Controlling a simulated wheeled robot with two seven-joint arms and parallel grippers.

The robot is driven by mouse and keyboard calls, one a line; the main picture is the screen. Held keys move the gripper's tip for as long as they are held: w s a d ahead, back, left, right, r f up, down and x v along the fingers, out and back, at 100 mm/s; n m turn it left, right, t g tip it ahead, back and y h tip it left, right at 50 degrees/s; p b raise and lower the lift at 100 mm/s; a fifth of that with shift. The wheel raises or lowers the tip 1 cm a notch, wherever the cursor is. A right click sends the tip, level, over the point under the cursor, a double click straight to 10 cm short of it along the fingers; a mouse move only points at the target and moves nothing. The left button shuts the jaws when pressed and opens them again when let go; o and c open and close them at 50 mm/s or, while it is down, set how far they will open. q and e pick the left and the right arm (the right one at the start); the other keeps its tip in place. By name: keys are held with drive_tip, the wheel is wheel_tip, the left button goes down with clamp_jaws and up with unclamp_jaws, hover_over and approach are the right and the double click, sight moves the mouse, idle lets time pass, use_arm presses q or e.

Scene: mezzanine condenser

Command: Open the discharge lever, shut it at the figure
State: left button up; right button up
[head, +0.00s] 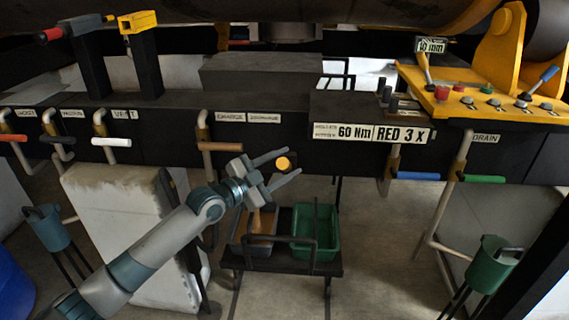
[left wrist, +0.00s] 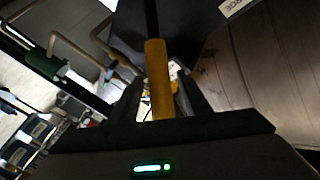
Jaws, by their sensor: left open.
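A lever with a yellow, round-ended handle (head: 283,163) sticks out from the dark beam below the labels that seem to read charge and discharge (head: 264,118). The handle shows nearly end-on in the head view and as a yellow cylinder (left wrist: 157,75) in the left wrist view. My left gripper (head: 281,165) is open, its two fingers on either side of this handle; I cannot tell whether they touch it. A small sign or readout (head: 431,45) at upper right seems to read 10 Nm. My right gripper is out of view.
A brown-handled lever (head: 220,147) is close to the left. Blue (head: 418,176) and green (head: 485,179) handles are right; white (head: 111,142) and orange ones are left. A yellow console (head: 470,88) is at upper right.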

use_arm(q)
clamp_jaws()
drive_tip(key=shift+r, duration=0.15)
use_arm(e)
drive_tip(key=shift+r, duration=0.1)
